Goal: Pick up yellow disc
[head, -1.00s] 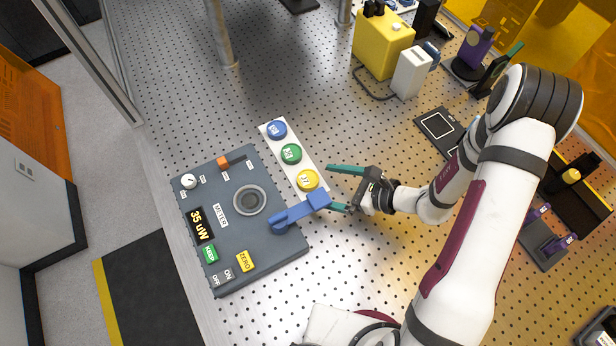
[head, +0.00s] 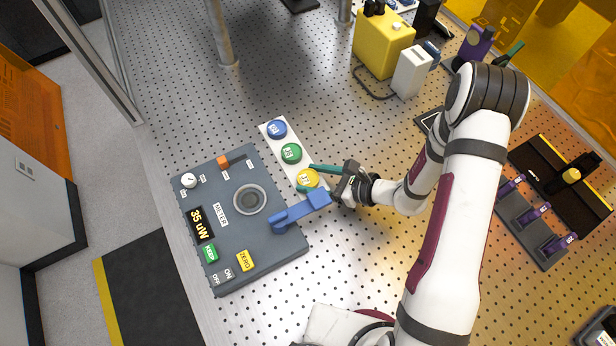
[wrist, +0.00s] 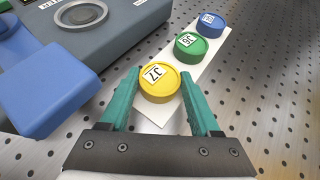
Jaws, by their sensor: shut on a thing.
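The yellow disc (head: 308,179) is round with a white label and sits at the near end of a white strip (head: 299,163). In the wrist view the yellow disc (wrist: 159,83) lies between the two teal fingers of my gripper (wrist: 160,90), one on each side. My gripper (head: 309,181) is shut on the disc. The disc appears to be still at strip level.
A green disc (head: 291,153) and a blue disc (head: 277,129) sit farther along the strip. The grey meter box (head: 226,250) with a blue arm (head: 300,210) stands close to the left of my gripper. The perforated table (head: 350,270) is clear nearer me.

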